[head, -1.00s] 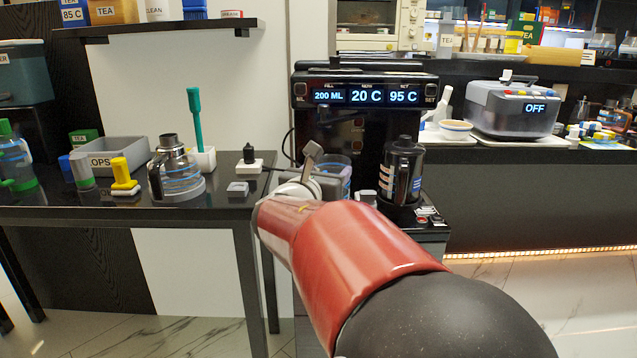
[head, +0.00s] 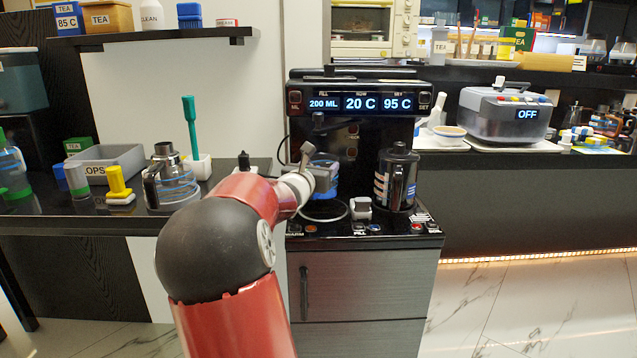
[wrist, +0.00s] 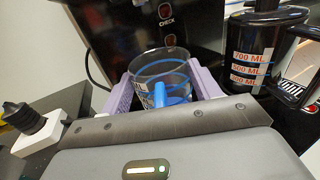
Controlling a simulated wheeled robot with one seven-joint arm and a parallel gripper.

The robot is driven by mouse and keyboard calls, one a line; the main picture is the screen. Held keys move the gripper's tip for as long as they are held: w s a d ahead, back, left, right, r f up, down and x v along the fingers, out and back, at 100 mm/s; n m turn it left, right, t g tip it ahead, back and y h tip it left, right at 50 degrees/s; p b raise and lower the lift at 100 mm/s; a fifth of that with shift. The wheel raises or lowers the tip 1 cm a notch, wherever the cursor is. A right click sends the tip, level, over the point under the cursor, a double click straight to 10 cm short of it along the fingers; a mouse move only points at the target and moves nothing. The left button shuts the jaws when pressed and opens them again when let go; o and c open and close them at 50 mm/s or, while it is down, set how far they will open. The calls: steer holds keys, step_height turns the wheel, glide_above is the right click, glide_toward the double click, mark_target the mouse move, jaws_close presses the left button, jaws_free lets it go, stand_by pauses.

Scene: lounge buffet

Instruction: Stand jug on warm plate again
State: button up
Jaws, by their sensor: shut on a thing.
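A clear glass jug (head: 322,164) with blue bands is in front of the black dispenser, partly hidden by my wrist. My gripper (wrist: 161,88) is shut on it; the wrist view shows the jug (wrist: 150,67) upright or nearly so between the lilac fingers, its blue handle towards me. The round warm plate (head: 328,218) with a pale rim is on the machine's base, directly below the jug in the head view. I cannot tell whether the jug's bottom touches it.
A black jug (head: 397,180) with volume marks stands right of the plate; it is close by in the wrist view (wrist: 262,45). The dispenser (head: 358,103) rises behind. A glass kettle (head: 172,185) and a grey bin (head: 118,163) are on the left table.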

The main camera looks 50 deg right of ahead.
step_height(320, 180, down, 3)
steer(key=shift+f, duration=0.1)
steer(key=shift+w+d+f, duration=0.15)
steer(key=shift+f, duration=0.25)
steer(key=shift+f, duration=0.2)
steer(key=o, duration=1.3)
steer(key=shift+r, duration=0.1)
